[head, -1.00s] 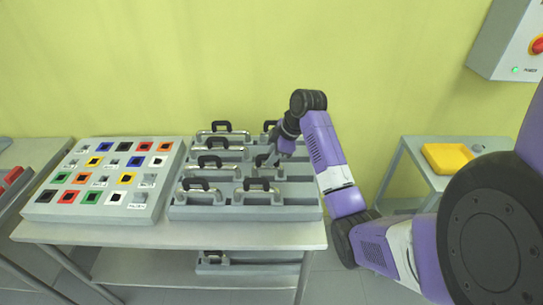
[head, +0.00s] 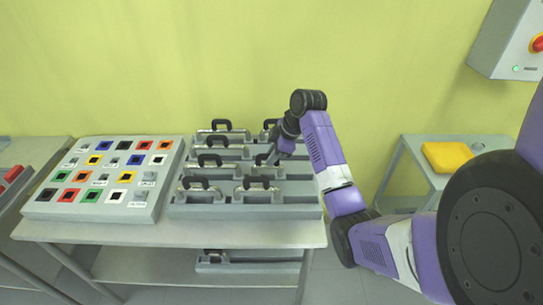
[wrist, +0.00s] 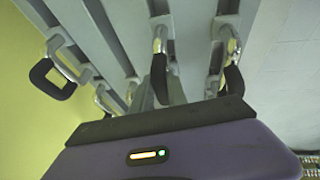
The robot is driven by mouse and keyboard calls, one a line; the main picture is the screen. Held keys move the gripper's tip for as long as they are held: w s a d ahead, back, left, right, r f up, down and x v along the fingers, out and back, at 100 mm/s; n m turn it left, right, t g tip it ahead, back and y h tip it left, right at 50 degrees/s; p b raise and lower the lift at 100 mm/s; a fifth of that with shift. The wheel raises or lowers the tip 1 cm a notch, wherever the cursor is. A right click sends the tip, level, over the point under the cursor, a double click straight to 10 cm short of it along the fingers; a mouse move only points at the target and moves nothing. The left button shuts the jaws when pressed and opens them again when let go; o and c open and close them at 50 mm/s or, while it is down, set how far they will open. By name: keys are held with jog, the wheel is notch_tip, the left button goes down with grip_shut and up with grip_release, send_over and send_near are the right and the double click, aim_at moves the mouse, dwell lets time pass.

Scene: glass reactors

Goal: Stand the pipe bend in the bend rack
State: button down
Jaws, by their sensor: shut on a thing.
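The bend rack (head: 295,212) is a grey ribbed rack on the table. Several silver pipe bends with black handles stand in it in rows, one of them at the front right (head: 256,185). My gripper (head: 272,159) is low over the right side of the rack, shut on a pipe bend (head: 262,160), which is partly hidden by the fingers. I cannot tell whether this bend is seated in its place.
Left of the rack is a grey board (head: 45,209) with coloured square sockets. A yellow block or tray (head: 447,156) lies on a side table at the right. Another bend (head: 214,257) rests on the lower shelf. A control box (head: 505,45) hangs on the wall.

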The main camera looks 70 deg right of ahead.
jog(key=shift+f, duration=0.15)
jog(key=c, duration=1.2)
grip_release()
jog(key=shift+c, duration=0.2)
jog(key=shift+r+p, duration=3.05)
jog(key=shift+r, duration=1.5)
